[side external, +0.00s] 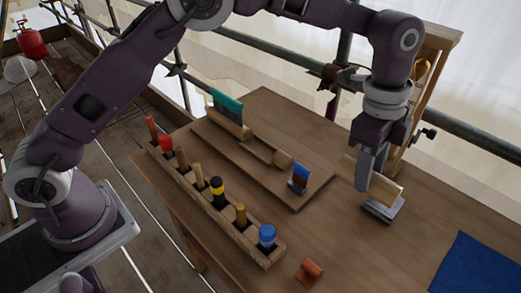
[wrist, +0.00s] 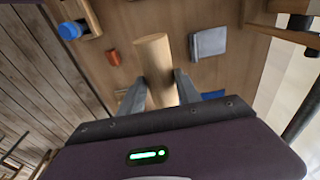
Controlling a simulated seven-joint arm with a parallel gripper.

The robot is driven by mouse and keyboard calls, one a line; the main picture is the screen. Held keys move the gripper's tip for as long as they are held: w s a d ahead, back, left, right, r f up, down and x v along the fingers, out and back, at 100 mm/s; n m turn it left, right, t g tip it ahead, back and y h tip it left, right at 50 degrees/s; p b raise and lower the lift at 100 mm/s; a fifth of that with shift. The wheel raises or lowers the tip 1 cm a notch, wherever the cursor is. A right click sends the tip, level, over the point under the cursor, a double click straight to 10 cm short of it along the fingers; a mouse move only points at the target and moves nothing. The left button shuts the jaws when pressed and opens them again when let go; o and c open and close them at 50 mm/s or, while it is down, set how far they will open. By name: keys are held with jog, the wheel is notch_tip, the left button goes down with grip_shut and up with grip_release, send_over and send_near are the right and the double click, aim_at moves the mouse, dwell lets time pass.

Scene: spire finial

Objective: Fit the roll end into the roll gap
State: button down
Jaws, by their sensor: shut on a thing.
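My gripper (side external: 366,178) is shut on a light wooden roll end (side external: 387,187), a short round bar held above the table at the right. In the wrist view, the roll end (wrist: 152,58) sits between the two grey fingers (wrist: 160,78) and points away from the wrist. A wooden board (side external: 295,200) lies at mid table. A wooden roll (side external: 230,125) with a teal piece (side external: 227,102) behind it stands on its far end, and a shorter roll part (side external: 283,159) lies nearer. The stretch between them looks lower; the roll gap's exact edges are hard to tell.
A grey metal block (side external: 384,209) stands below the held roll end. A wooden rack (side external: 262,258) of several coloured-handled tools runs along the left. A blue-and-grey piece (side external: 299,178), an orange block (side external: 309,271) and a blue cloth (side external: 470,265) lie about. Green scaffold rails run behind.

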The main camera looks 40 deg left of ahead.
jog(key=w+a, duration=0.3)
jog(key=a, duration=0.5)
jog(key=w+a, duration=0.2)
jog(key=a, duration=0.6)
send_over(262, 151)
jog(key=f, duration=1.5)
jog(key=shift+s+a+f, duration=0.1)
jog(key=shift+a+f, duration=0.05)
jog(key=shift+a, duration=0.05)
jog(key=shift+f, duration=0.1)
jog(key=shift+f, duration=0.1)
jog(key=c, duration=0.9)
grip_release()
jog(key=shift+o, duration=0.2)
